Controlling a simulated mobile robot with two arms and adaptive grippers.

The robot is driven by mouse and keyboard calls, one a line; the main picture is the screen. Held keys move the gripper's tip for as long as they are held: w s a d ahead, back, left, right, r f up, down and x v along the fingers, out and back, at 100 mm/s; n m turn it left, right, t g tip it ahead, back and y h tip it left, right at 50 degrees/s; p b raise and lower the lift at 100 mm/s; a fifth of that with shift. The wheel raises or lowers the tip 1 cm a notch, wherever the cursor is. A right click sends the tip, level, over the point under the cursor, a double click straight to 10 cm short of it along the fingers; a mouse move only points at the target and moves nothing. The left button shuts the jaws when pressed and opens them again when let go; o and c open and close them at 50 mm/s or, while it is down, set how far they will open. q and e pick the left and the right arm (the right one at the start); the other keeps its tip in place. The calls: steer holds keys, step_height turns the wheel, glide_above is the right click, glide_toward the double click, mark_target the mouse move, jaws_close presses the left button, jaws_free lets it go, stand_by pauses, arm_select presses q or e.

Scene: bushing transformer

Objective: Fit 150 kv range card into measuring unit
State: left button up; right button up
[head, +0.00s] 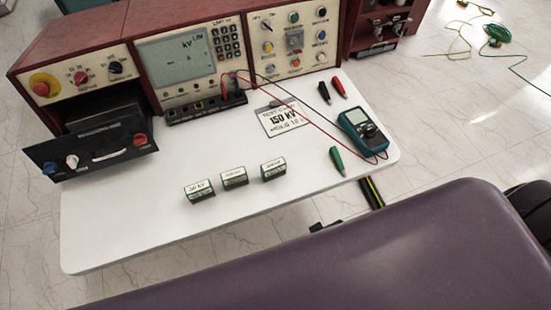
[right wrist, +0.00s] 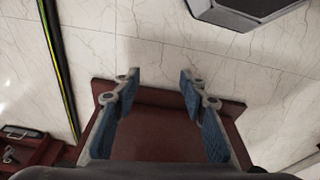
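Three small green-and-white range cards stand in a slanted row on the white tabletop: a left one (head: 198,190), a middle one (head: 234,177) and a right one (head: 272,169). The left label seems to read 50 kV; the other two are too small to read. The measuring unit (head: 178,60), with its kV display, stands behind them in the red console. A flat test card (head: 286,119) printed 150 kV lies on the table. My right gripper (right wrist: 160,82) is open and empty above the floor in the right wrist view. Neither gripper shows in the head view.
A black front panel (head: 88,148) with knobs juts from the console's left side. A teal multimeter (head: 362,133) with red and black leads lies at the right. A green probe (head: 337,160) lies near the table's edge. The tabletop's front left (head: 115,230) is clear.

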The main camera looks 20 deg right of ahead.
steer(key=w+a+r+m+t+y+p, duration=0.1)
steer(key=w+a+r+p, duration=0.15)
steer(key=r, duration=0.85)
steer(key=w+a+r+m+p, duration=0.15)
steer(key=w+r, duration=0.25)
steer(key=r, duration=0.7)
steer(key=w+a+r+m+y, duration=0.2)
steer(key=w+a+r+m, duration=0.2)
steer(key=a+r, duration=0.35)
step_height(320, 180, up, 2)
steer(key=r+m+g+h, duration=0.1)
steer(key=m+g+h, duration=0.2)
steer(key=m, duration=0.9)
glide_above(273, 164)
steer(key=shift+d+f, duration=0.1)
steer(key=shift+f, duration=0.15)
steer(key=shift+d+f, duration=0.15)
steer(key=f+p, duration=0.1)
steer(key=f, duration=0.6)
steer(key=shift+a+f, duration=0.2)
jaws_close()
